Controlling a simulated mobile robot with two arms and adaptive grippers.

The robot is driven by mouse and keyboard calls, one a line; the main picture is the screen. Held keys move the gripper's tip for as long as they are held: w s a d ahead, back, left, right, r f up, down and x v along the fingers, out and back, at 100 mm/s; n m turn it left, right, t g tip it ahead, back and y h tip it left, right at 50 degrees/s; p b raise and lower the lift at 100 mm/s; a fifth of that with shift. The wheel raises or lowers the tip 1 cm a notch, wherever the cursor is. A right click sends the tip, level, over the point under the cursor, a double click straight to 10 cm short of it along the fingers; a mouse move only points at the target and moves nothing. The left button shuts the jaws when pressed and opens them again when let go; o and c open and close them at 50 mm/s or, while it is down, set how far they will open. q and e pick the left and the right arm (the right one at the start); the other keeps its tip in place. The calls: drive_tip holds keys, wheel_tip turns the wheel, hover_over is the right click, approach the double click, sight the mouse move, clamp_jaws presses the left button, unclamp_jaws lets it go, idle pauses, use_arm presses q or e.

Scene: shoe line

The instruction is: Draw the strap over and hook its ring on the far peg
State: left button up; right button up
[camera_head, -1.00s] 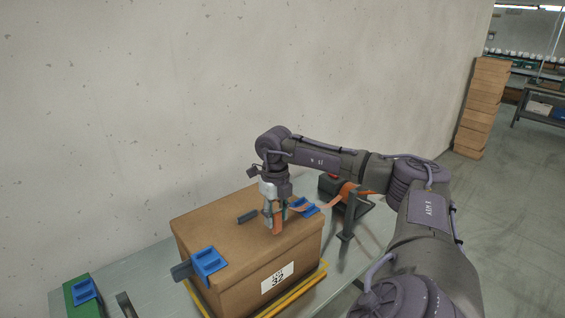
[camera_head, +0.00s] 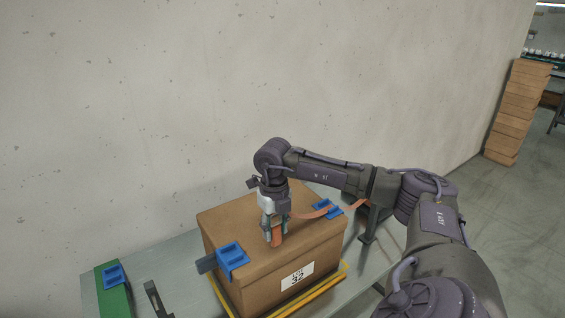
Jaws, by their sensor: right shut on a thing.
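The orange strap (camera_head: 312,213) runs from the right, over the box's right edge, to my right gripper (camera_head: 273,240). My right gripper points down above the top of the brown box (camera_head: 229,222) and is shut on the strap's end, which hangs between its fingers. I cannot make out the ring. A dark grey piece (camera_head: 206,264) sticks out at the box's left side, beside a blue corner piece (camera_head: 233,259); I cannot tell whether it is the far peg. My left gripper is out of view.
Another blue corner piece (camera_head: 327,207) sits on the box's right edge under the strap. A dark stand (camera_head: 369,230) is right of the box. A green block (camera_head: 114,300) and a dark bar (camera_head: 157,299) lie left on the grey table (camera_head: 178,262). The wall (camera_head: 180,110) rises behind.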

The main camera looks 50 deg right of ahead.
drive_tip(key=shift+w+a+p, duration=1.75)
drive_tip(key=shift+a, duration=6.15)
drive_tip(key=shift+w+a+p, duration=1.7)
drive_tip(key=shift+a+p, duration=0.05)
drive_tip(key=shift+a, duration=6.1)
drive_tip(key=shift+f+b, duration=6.05)
drive_tip(key=shift+f, duration=3.25)
drive_tip(key=w+b, duration=0.3)
drive_tip(key=w+d+b, duration=0.1)
drive_tip(key=w+b, duration=0.1)
drive_tip(key=w, duration=0.1)
drive_tip(key=w+d+b, duration=0.1)
drive_tip(key=w+b, duration=0.2)
drive_tip(key=shift+w+d+f+b, duration=0.25)
drive_tip(key=shift+w+f+b, duration=0.05)
drive_tip(key=shift+f+b, duration=0.1)
drive_tip(key=shift+w+d+f+b, duration=0.2)
drive_tip(key=shift+w+f+b, duration=0.15)
drive_tip(key=shift+w+b, duration=0.4)
